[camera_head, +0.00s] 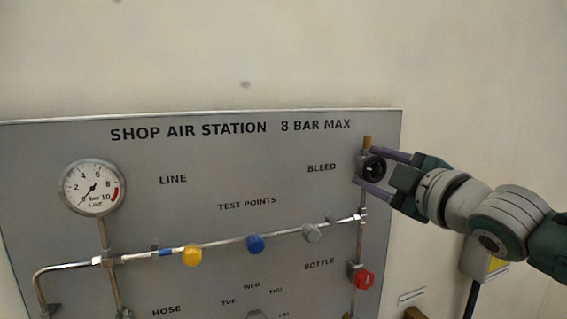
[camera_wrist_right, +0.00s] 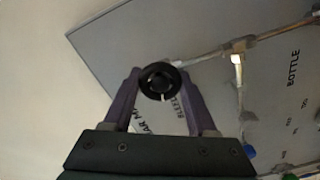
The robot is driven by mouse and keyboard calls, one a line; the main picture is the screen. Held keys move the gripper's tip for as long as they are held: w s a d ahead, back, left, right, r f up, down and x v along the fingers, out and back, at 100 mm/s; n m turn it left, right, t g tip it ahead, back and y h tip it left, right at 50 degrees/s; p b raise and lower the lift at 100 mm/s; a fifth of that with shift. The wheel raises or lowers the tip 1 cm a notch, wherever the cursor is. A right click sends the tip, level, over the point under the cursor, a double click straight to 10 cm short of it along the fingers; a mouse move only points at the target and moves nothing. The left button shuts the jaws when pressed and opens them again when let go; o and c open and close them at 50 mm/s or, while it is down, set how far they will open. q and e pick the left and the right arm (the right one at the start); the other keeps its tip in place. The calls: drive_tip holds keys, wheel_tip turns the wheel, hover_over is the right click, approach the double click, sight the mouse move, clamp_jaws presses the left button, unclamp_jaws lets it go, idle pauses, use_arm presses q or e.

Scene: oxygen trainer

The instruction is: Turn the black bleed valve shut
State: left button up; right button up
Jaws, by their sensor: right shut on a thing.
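The black bleed valve (camera_head: 374,167) is a round black knob on a vertical pipe at the panel's upper right, beside the word BLEED. My right gripper (camera_head: 364,168) reaches in from the right, with one purple finger above the knob and one below. In the right wrist view the knob (camera_wrist_right: 160,81) shows as a black ring with pale marks, between the two fingertips of the gripper (camera_wrist_right: 158,84). The gripper is shut on the knob. The knob's exact turn angle is too small to read. My left gripper is in neither view.
The grey panel (camera_head: 60,142) carries a pressure gauge (camera_head: 92,188), a yellow cap (camera_head: 192,255), a blue cap (camera_head: 255,243), a grey cap (camera_head: 312,233) and a red knob (camera_head: 364,280) by BOTTLE. A pipe (camera_head: 285,236) runs across it.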

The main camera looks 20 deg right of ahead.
drive_tip(key=m, duration=0.4)
drive_tip(key=shift+m+p, duration=0.3)
drive_tip(key=shift+p, duration=0.1)
drive_tip(key=m, duration=0.3)
drive_tip(key=shift+d+m, duration=0.15)
drive_tip(key=shift+m, duration=0.25)
drive_tip(key=m, duration=0.6)
drive_tip(key=shift+p, duration=0.35)
drive_tip(key=shift+m, duration=0.5)
drive_tip(key=o, duration=1.4)
drive_tip(key=shift+c, duration=0.2)
